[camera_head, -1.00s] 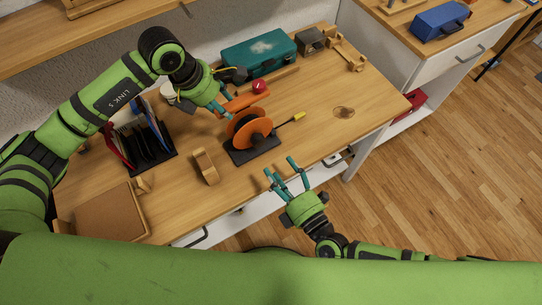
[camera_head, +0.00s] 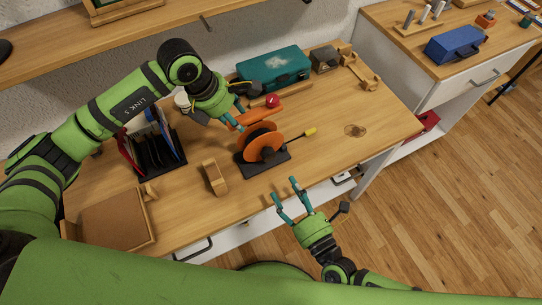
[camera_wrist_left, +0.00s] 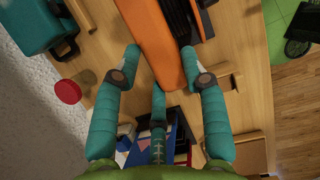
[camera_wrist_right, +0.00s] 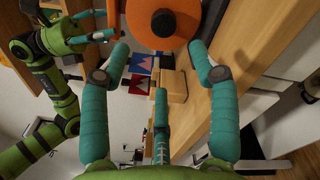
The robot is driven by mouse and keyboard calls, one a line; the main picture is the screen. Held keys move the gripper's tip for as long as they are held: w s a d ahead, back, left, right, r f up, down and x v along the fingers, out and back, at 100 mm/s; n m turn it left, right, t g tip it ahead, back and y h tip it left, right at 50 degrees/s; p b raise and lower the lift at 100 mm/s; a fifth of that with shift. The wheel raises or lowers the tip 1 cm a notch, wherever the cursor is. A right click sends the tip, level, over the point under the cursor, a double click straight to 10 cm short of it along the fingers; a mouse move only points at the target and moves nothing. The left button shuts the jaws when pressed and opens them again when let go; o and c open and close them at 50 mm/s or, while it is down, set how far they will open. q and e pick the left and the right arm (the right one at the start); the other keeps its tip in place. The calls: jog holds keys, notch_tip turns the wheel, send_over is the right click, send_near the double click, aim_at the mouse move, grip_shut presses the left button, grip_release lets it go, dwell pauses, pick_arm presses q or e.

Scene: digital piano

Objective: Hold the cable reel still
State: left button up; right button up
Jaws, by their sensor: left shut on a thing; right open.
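The cable reel (camera_head: 266,148) has orange discs with dark cable between them and stands on a black base on the wooden desk (camera_head: 330,150). My left gripper (camera_head: 241,128) reaches in from the left at the reel's upper left edge. In the left wrist view its fingers (camera_wrist_left: 160,72) lie on either side of an orange piece (camera_wrist_left: 158,45), with black beside it. It is shut on the reel, though the exact contact is hard to see. My right gripper (camera_head: 285,200) is open and empty in front of the desk edge. The reel's orange disc (camera_wrist_right: 140,22) shows ahead of its fingers (camera_wrist_right: 160,65).
An orange bar (camera_head: 265,113) and a red knob (camera_head: 271,101) lie behind the reel. A teal case (camera_head: 275,68) stands at the back. A file holder (camera_head: 160,160) and wooden block (camera_head: 213,177) are at the left.

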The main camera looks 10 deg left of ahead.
aim_at(270, 157)
jog(key=w+a+n, duration=0.2)
jog(key=w, duration=0.1)
jog(key=w+a+n, duration=0.2)
jog(key=w+n, duration=0.1)
jog(key=w+a+n, duration=0.2)
jog(key=w+n, duration=0.1)
jog(key=w, duration=0.1)
jog(key=shift+a+f, duration=0.15)
jog(key=shift+a, duration=0.15)
jog(key=c, duration=1.2)
